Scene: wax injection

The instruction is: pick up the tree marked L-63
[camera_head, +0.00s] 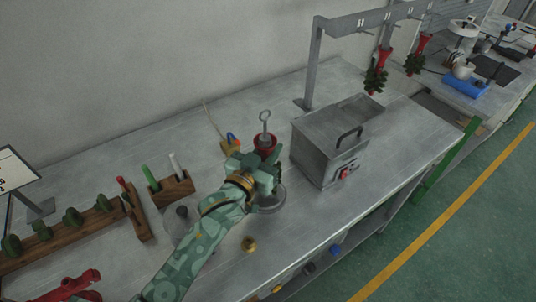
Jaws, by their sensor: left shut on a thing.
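My left gripper (263,173) is shut at the middle of the bench. It is closed at a red piece (265,144) with a grey ring-ended rod (265,121) standing up from it; my fingers hide the part below. This red piece resembles the red tops of the hanging trees, but I cannot see any L-63 mark. A round grey metal base (270,202) shows just under the gripper. Two dark green trees with red tops, one nearer (376,76) and one farther (417,58), hang from the grey rack (313,62). My right gripper is not in view.
A grey metal box (318,152) with a black handle stands close right of the gripper. A wooden block (173,190) with pens and a wooden strip (75,237) of green pieces lie left. A small brass piece (249,244) lies in front.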

